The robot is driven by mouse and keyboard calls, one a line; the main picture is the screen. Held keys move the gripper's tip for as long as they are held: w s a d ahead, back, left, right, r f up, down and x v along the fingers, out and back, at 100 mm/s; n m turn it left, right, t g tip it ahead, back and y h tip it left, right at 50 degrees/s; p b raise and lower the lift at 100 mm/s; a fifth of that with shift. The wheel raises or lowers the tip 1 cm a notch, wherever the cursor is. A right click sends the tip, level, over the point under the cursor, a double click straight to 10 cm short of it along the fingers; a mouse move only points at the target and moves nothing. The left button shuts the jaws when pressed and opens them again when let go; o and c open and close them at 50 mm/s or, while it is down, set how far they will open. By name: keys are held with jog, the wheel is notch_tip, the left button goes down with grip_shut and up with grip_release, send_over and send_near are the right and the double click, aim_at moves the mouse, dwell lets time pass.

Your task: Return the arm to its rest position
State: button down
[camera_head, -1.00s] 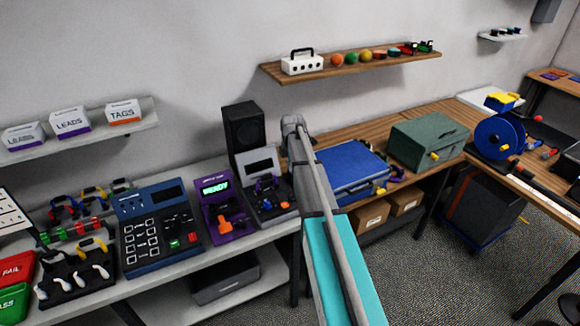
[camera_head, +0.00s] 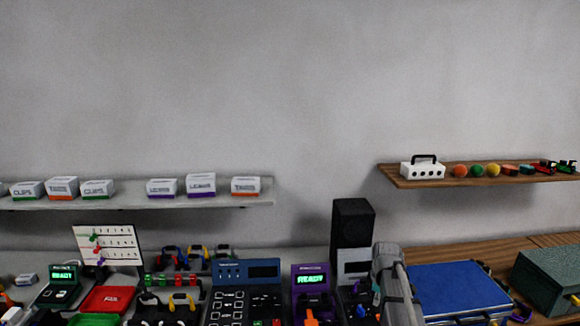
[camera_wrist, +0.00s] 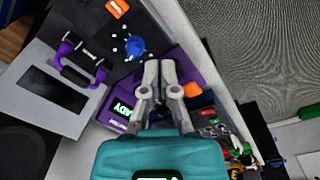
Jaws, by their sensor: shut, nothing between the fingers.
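My gripper (camera_wrist: 160,68) shows in the wrist view with its two grey fingers together and nothing between them. It is over a purple tester (camera_wrist: 119,112) with a lit green display, and the fingers hide part of it. I cannot tell how far above it the fingers are. In the head view, a grey part of my arm stands at the lower right, between a grey tester and a blue case. The gripper itself is out of sight there.
The purple tester (camera_head: 310,278), a black speaker (camera_head: 352,222) and the blue case (camera_head: 447,290) stand around my arm. A grey device (camera_wrist: 45,90) with purple-handled parts is beside the gripper. Two wall shelves (camera_head: 240,202) (camera_head: 395,180) hold boxes and small items.

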jog(key=s+a+f+m+b, duration=0.1)
jog(key=s+a+m, duration=0.4)
jog(key=s, duration=0.4)
jog(key=s+a+f+m+b, duration=0.1)
jog(key=s+a+f+m, duration=0.1)
jog(key=s+a+m, duration=0.3)
jog(key=shift+s+a+m+g+b, duration=0.35)
jog(key=shift+s+m, duration=0.65)
jog(key=shift+s, duration=1.05)
